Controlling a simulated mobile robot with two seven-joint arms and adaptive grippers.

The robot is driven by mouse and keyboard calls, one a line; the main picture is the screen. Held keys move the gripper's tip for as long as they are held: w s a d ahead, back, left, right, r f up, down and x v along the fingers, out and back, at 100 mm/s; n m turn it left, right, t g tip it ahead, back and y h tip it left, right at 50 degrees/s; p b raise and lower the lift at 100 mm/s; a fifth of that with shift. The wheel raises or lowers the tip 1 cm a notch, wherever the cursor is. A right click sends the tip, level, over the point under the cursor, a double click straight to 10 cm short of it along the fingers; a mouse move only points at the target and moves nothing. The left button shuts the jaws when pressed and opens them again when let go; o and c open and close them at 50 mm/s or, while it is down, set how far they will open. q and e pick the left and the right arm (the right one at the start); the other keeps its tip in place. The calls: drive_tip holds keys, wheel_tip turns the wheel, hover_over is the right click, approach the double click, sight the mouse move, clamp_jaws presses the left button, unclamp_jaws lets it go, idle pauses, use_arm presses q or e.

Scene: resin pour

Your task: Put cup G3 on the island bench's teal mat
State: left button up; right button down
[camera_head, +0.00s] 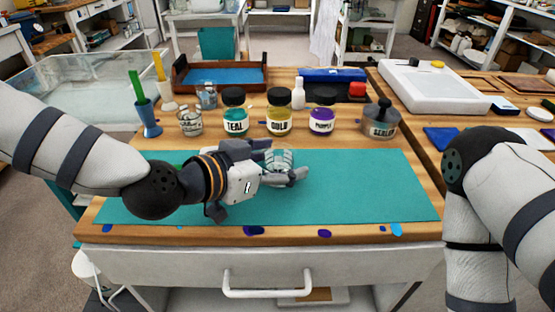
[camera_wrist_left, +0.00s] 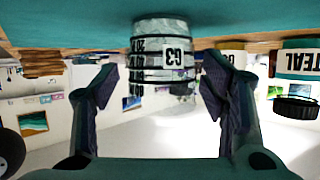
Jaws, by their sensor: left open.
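Cup G3 (camera_head: 280,158) is a clear cup with measuring marks and a "G3" label. It stands upright on the teal mat (camera_head: 370,185) of the island bench. In the left wrist view, which is upside down, cup G3 (camera_wrist_left: 160,50) shows with its base against the mat. My left gripper (camera_head: 290,174) is open, with its fingers on either side of the cup; a gap shows between cup and fingers in the left wrist view. The gripper hides part of the cup in the head view. My right arm shows at the right; its gripper is out of view.
Behind the mat stand the TEAL jar (camera_head: 235,113), GOLD jar (camera_head: 279,113), PURPLE jar (camera_head: 322,115) and a grey jar (camera_head: 381,122). Other clear cups (camera_head: 190,123) stand at the back left, near a blue cup (camera_head: 147,118) with sticks. The mat's right half is clear.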

use_arm(q)
drive_tip(key=shift+r, duration=0.35)
drive_tip(key=p+v, duration=0.1)
drive_tip(key=v, duration=1)
drive_tip(key=shift+p, duration=0.35)
drive_tip(key=shift+s+a, duration=0.35)
drive_tip(key=shift+s, duration=0.05)
use_arm(e)
drive_tip(key=shift+w+r+t, duration=0.5)
drive_tip(key=shift+w+r, duration=0.6)
drive_tip(key=shift+w, duration=0.1)
